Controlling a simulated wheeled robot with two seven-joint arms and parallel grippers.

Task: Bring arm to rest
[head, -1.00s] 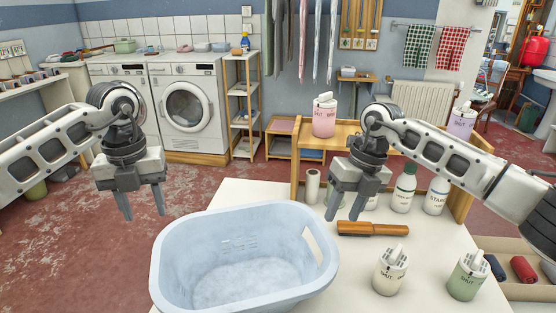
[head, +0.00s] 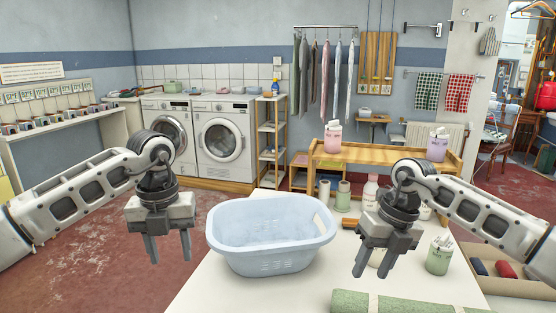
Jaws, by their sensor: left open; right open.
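My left gripper (head: 168,248) hangs open and empty in the air left of the white table, with its fingers pointing down. My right gripper (head: 375,260) hangs open over the table, with its fingers pointing down. It partly hides a white canister behind it, and I see nothing held in it. Both arms are bent, coming in from the left and right edges.
A pale blue basket (head: 270,262) stands on the white table (head: 230,292) between the grippers. A green rolled cloth (head: 395,304) lies at the front. A green canister (head: 439,254) stands at the right. A wooden shelf (head: 385,160) and bottles stand behind.

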